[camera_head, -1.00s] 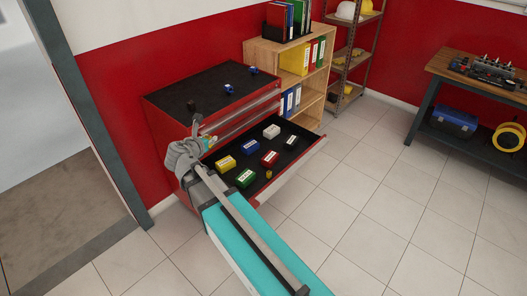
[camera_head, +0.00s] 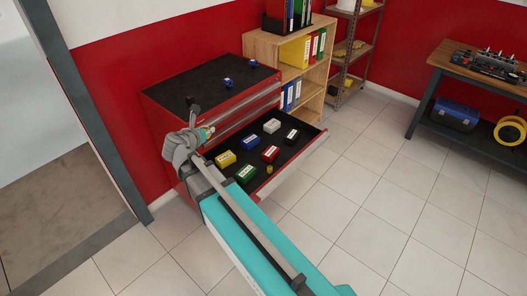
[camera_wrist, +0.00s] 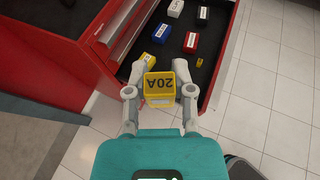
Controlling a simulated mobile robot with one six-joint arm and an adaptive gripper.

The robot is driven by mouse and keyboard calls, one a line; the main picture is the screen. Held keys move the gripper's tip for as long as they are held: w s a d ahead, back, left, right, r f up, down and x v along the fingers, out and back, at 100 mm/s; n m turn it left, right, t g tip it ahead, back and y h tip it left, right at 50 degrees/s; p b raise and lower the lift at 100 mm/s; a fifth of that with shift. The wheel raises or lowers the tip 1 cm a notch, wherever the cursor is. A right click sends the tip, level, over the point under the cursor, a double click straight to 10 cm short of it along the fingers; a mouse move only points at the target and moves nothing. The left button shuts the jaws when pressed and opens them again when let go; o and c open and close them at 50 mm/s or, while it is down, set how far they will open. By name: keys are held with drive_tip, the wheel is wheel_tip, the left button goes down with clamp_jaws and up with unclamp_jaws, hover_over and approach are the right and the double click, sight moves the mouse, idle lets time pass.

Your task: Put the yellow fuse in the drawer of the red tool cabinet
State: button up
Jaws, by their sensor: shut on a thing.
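The yellow fuse (camera_wrist: 159,90), marked 20A, is held between the fingertips of my gripper (camera_wrist: 161,92) in the wrist view. The gripper is shut on it. In the head view my gripper (camera_head: 192,140) is at the left end of the open drawer (camera_head: 303,157) of the red tool cabinet (camera_head: 158,126). The wrist view shows the drawer (camera_wrist: 217,84) beyond the fuse. I cannot tell the fuse's height above the drawer floor.
The drawer holds several labelled blocks: yellow (camera_head: 226,159), blue (camera_head: 250,142), white (camera_head: 271,126), red (camera_head: 270,154), green (camera_head: 246,174) and black (camera_head: 291,136). A small yellow piece (camera_head: 269,169) lies near its front edge. Small blue items (camera_head: 228,84) are on the cabinet top.

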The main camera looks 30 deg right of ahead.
drive_tip(key=w+d+f+m+g+h+b, duration=0.1)
drive_tip(key=w+d+f+b, duration=0.4)
drive_tip(key=f+b, duration=0.4)
drive_tip(key=w+d+f+m+g+h+b, duration=0.1)
drive_tip(key=w+d+f+b, duration=0.4)
drive_tip(key=f+b, duration=0.5)
drive_tip(key=w+d+f+m+g+h+b, duration=0.1)
drive_tip(key=w+d+f+m+g+b, duration=0.1)
drive_tip(key=w+d+f+b, duration=0.3)
wheel_tip(320, 180, down, 5)
drive_tip(key=w+b, duration=0.1)
drive_tip(key=b, duration=0.3)
drive_tip(key=shift+w+d+m+g, duration=0.25)
drive_tip(key=shift+d+m+g, duration=0.05)
drive_tip(key=shift+d+m, duration=0.1)
drive_tip(key=shift+r, duration=0.1)
drive_tip(key=b, duration=0.9)
hover_over(251, 155)
drive_tip(key=f, duration=0.8)
drive_tip(key=shift+s+a+f, duration=0.15)
drive_tip(key=shift+s+a, duration=0.05)
drive_tip(key=shift+a, duration=0.2)
drive_tip(key=shift+w+d+f, duration=0.2)
drive_tip(key=shift+d+f, duration=0.2)
drive_tip(key=shift+d, duration=0.05)
